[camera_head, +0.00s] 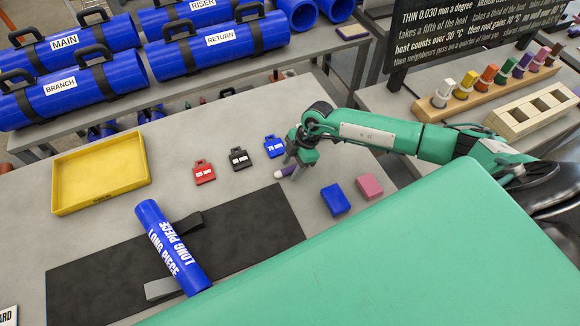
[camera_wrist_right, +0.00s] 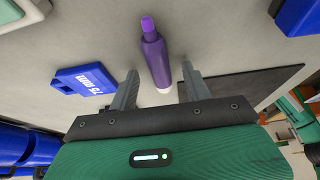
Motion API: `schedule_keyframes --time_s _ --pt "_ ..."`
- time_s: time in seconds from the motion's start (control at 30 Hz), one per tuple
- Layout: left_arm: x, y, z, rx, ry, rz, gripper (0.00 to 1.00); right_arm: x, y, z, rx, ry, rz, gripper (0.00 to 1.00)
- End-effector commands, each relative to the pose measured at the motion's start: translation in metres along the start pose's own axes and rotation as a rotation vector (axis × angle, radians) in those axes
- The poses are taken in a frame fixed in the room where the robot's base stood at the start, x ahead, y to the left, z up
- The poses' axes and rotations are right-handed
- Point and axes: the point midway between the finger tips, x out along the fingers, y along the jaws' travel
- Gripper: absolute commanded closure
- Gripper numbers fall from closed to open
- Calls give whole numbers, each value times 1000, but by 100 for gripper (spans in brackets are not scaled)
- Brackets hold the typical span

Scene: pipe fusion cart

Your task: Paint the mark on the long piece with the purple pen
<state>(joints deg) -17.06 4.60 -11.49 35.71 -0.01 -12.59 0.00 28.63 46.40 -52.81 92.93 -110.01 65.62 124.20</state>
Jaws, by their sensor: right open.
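In the right wrist view the pen (camera_wrist_right: 156,55) lies between and beyond the fingers. My right gripper (camera_head: 294,160) is open around or just above it; I cannot tell whether the fingers touch it. It also shows in the right wrist view (camera_wrist_right: 160,82). The long piece (camera_head: 172,248), a blue pipe with white lettering, rests tilted across grey supports on the dark mat (camera_head: 245,232). I cannot make out a mark on it. My left gripper is out of view.
Red (camera_head: 204,173), black (camera_head: 240,159) and blue (camera_head: 274,147) tags lie behind the mat. A yellow tray (camera_head: 100,172) is at left. Blue (camera_head: 335,199) and pink (camera_head: 369,187) blocks lie to the right. A wooden rack (camera_head: 492,82) with coloured pieces stands at far right.

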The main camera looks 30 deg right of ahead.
Motion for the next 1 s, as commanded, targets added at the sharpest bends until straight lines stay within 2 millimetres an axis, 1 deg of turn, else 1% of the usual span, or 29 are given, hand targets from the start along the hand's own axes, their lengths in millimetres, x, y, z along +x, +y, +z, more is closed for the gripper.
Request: schedule_keyframes --time_s 0.17,0.2,0.27,0.3,0.43,0.5,0.77,0.87,1.0 --pt "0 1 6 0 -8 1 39 1 0 0 0 0 0 51" --pt "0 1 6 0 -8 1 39 1 0 0 0 0 0 53" --pt "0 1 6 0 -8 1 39 1 0 0 0 0 0 65" --pt "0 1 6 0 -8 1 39 1 0 0 0 0 0 72" --pt "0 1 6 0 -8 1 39 1 0 0 0 0 0 98" --pt "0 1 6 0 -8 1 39 1 0 0 0 0 0 100" --pt "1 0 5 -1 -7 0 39 -1 0 0 0 1 1 100" --pt "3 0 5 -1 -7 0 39 -6 1 -2 0 1 2 100" --pt "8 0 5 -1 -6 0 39 -20 1 -8 -2 1 2 100"
